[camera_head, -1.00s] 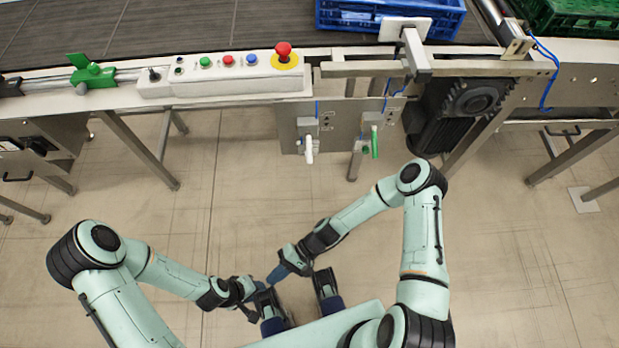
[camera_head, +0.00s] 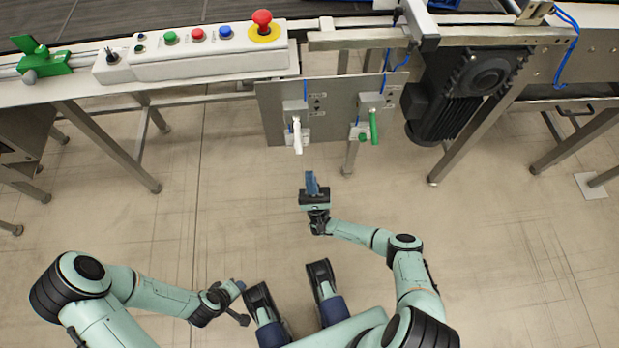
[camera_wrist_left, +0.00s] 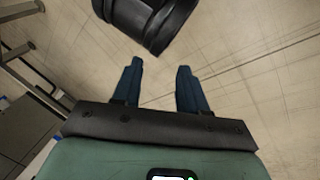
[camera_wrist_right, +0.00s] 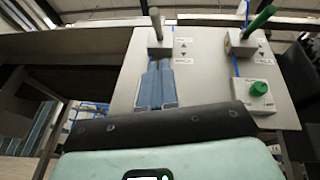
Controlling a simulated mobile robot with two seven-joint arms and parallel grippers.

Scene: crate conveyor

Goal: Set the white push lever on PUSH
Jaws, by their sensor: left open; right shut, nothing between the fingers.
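The white push lever (camera_head: 297,136) sticks out from a grey block on the left half of the metal panel (camera_head: 272,115). The lever also shows in the right wrist view (camera_wrist_right: 155,22), above my fingers. My right gripper (camera_head: 311,178) is shut and empty, its blue fingers pointing at the panel, just below and right of the lever in the head view and apart from it. In the right wrist view its fingers (camera_wrist_right: 157,82) overlap the panel below the lever's block. My left gripper (camera_wrist_left: 160,82) is open and empty over the floor near my base. The marks beside the lever are too small to read.
A dark motor (camera_head: 470,85) is right of the panel. A button box (camera_head: 200,62) sits above left. The floor before the panel is clear.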

